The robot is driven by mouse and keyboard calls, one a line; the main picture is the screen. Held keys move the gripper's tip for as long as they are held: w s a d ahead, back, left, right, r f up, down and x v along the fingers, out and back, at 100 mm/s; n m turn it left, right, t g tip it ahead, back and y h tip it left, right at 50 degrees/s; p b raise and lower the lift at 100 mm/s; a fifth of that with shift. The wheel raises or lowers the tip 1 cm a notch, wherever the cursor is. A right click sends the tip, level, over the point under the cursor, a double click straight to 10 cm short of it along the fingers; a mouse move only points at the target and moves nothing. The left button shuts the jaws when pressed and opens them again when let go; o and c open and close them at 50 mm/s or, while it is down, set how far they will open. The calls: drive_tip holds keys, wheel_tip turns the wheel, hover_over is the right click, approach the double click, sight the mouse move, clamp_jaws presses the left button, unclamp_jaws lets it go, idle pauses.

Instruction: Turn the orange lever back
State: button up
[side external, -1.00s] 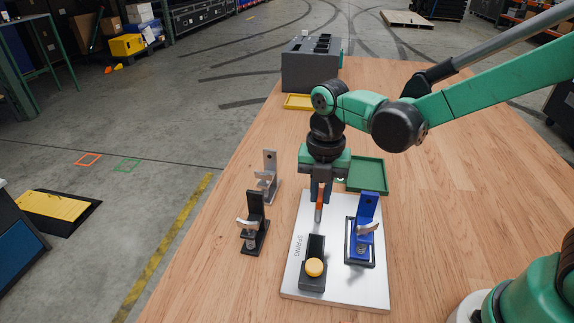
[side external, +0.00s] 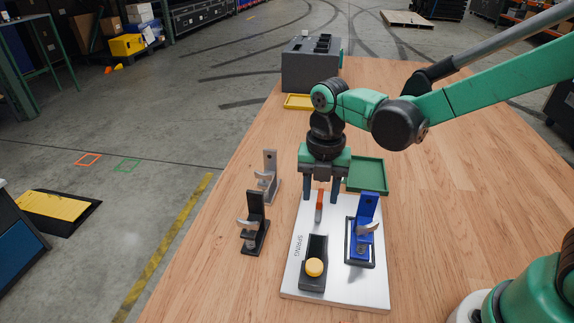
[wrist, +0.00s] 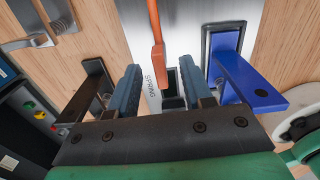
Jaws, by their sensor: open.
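The orange lever (side external: 319,205) stands near the far end of a white plate (side external: 345,291). It also shows in the wrist view (wrist: 157,45), running down between and ahead of the fingers. My gripper (side external: 321,198) is open, with one finger on each side of the lever and visible gaps between. In the wrist view my gripper (wrist: 165,78) shows both fingers spread and nothing held. Whether a finger lightly touches the lever cannot be told. The lever's pivot is not clearly seen.
A green tray (side external: 368,174) lies behind. The table's right side is clear.

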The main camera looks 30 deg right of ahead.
drive_tip(key=shift+r, duration=2.7)
drive_tip(key=s+d+r+m+t, duration=0.1)
drive_tip(key=s+d+m+t, duration=0.2)
drive_tip(key=m, duration=1)
drive_tip(key=s+d+m+t, duration=0.2)
drive_tip(key=s+m+t, duration=0.1)
drive_tip(key=m, duration=1.1)
drive_tip(key=shift+d+r+t, duration=0.4)
drive_tip(key=shift+t, duration=0.2)
drive_tip(key=shift+o, duration=0.2)
